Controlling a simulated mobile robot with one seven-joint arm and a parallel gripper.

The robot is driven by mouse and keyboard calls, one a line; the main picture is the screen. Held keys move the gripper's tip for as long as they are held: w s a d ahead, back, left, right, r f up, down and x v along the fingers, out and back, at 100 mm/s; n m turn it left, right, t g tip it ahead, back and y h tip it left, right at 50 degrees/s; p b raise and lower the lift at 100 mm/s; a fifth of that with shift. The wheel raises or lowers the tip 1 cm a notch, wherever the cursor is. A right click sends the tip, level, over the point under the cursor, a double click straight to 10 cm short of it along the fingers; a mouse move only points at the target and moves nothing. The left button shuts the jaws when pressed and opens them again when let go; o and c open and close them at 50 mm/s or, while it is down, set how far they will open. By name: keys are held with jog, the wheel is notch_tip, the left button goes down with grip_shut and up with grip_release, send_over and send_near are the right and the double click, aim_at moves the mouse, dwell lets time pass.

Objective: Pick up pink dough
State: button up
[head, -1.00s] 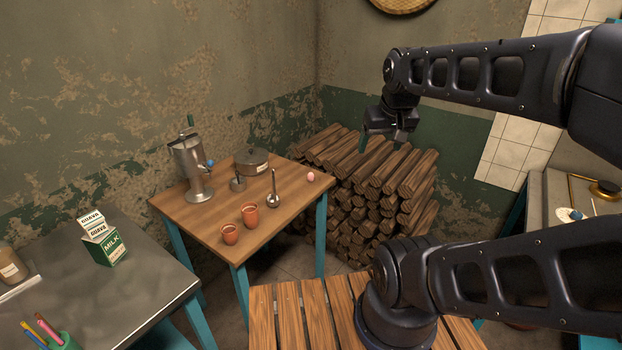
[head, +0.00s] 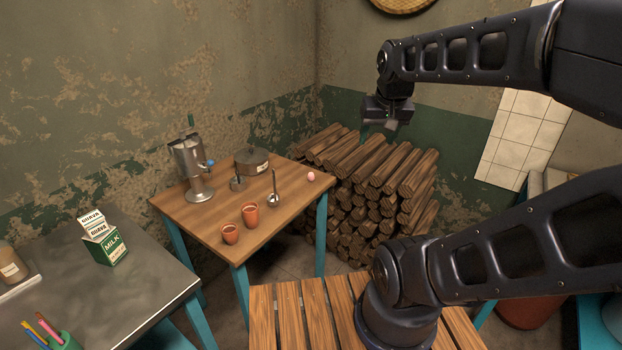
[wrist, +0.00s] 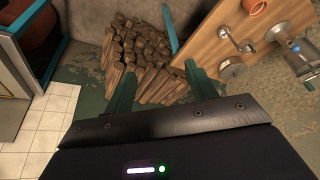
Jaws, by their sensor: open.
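The pink dough (head: 311,176) is a small pale pink ball on the wooden table's (head: 214,228) right corner in the head view. I cannot make it out in the wrist view. My gripper (head: 378,129) is in the air above the stacked firewood, up and to the right of the dough and apart from it. In the wrist view, my gripper (wrist: 157,82) shows two green fingers spread apart with nothing between them.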

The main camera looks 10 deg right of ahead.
jog(key=w+a+m+g, duration=0.1)
jog(key=w+m, duration=0.3)
jog(key=w, duration=0.9)
jog(key=m+g+h, duration=0.3)
jog(key=m+h, duration=0.2)
jog(key=m, duration=0.7)
send_over(309, 174)
jog(key=a, duration=0.4)
notch_tip(309, 174, down, 30)
jog(key=shift+y, duration=0.3)
jog(key=x, duration=1)
jog(key=shift+w+d+f, duration=0.1)
jog(key=shift+d+f, duration=0.05)
jog(key=shift+f, duration=0.1)
jog(key=c, duration=1.1)
